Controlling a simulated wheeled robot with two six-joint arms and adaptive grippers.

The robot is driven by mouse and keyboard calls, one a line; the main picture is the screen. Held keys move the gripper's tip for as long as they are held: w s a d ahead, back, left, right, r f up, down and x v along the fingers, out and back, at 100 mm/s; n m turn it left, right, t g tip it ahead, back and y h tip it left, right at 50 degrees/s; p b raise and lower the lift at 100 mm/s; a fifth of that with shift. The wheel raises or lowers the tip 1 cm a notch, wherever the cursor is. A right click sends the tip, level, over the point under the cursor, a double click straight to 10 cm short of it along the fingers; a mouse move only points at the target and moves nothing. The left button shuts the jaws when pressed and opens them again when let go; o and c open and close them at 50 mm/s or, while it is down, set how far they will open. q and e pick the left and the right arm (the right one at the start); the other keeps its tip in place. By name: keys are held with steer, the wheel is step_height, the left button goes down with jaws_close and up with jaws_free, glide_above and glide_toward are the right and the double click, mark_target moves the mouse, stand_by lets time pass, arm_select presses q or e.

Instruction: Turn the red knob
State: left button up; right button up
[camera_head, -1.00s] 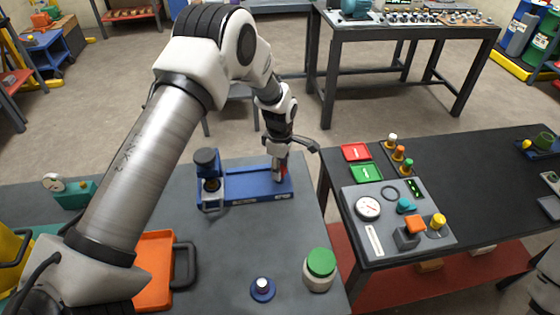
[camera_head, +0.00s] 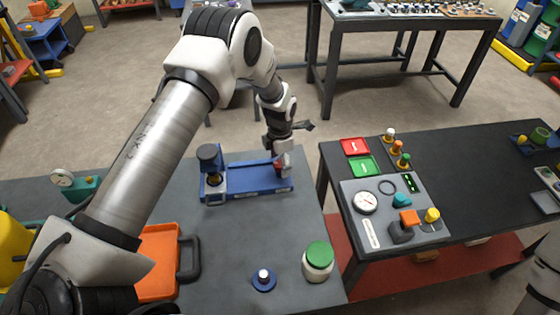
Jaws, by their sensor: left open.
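The red knob (camera_head: 284,163) is a small red part at the right end of a blue fixture (camera_head: 246,187) on the left grey table. My left gripper (camera_head: 286,147) is right over the knob and hides part of it. The gripper is open; one dark finger sticks out to the right. I cannot tell whether the fingers touch the knob. My right gripper is not in view.
A control panel (camera_head: 385,235) lies on the right dark table.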

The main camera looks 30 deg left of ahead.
arm_select(q)
steer(key=m, duration=0.2)
steer(key=shift+m, duration=0.3)
steer(key=m, duration=0.4)
steer(key=shift+m, duration=0.3)
steer(key=m, duration=0.4)
steer(key=shift+d+b, duration=0.1)
steer(key=shift+b, duration=0.2)
steer(key=m, duration=0.3)
steer(key=shift+m, duration=0.3)
steer(key=shift+r, duration=0.1)
steer(key=c, duration=1.1)
steer(key=shift+r+n+p, duration=0.2)
steer(key=shift+n+p, duration=0.2)
steer(key=shift+n, duration=0.5)
steer(key=o, duration=0.6)
steer(key=shift+f+n, duration=0.1)
steer(key=shift+n, duration=0.5)
steer(key=shift+c, duration=0.2)
steer(key=o, duration=0.5)
steer(key=shift+w+f, duration=0.15)
steer(key=shift+o, duration=0.2)
